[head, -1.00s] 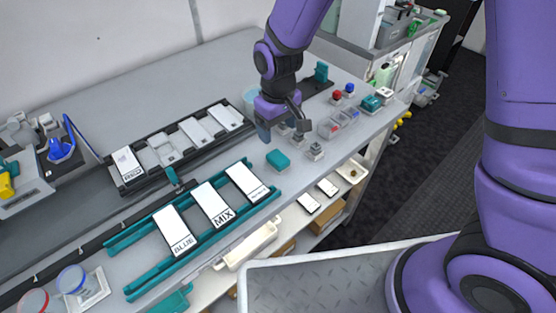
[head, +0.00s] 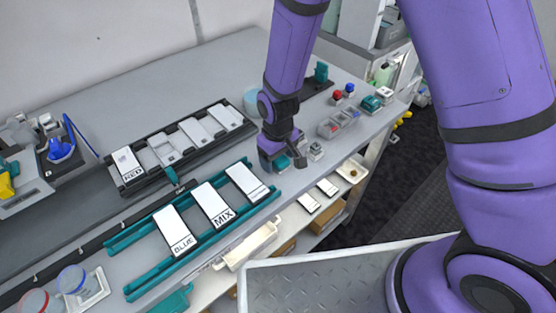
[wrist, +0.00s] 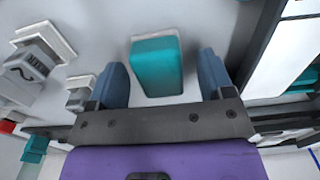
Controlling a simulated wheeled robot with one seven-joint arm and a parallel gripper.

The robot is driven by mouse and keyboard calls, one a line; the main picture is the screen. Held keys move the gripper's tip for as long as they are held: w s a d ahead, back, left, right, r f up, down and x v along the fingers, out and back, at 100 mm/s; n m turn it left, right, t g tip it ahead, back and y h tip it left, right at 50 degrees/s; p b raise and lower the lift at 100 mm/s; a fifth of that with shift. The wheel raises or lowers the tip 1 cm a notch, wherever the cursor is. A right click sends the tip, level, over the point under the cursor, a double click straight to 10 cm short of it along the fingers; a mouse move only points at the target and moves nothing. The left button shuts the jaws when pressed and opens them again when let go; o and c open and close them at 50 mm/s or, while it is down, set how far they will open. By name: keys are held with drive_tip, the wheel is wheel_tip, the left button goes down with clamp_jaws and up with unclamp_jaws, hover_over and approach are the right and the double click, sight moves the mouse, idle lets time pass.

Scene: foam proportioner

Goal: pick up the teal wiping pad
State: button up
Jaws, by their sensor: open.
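The teal wiping pad (wrist: 157,68) is a small teal block with a pale base. In the wrist view it lies on the grey bench top between the two blue fingers of my open gripper (wrist: 163,85), with a gap visible on each side. In the head view my gripper (head: 276,160) is low over the bench, and the pad (head: 282,162) is mostly hidden behind it. I cannot tell how high the fingertips are above the bench.
Small grey blocks (head: 316,151) stand just right of my gripper. A teal rack (head: 262,203) holding white cards labelled BLUE and MIX lies to the left front. A black tray (head: 190,145) with white cards is behind it.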

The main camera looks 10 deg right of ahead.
drive_tip(key=shift+f, duration=0.15)
drive_tip(key=c, duration=1.1)
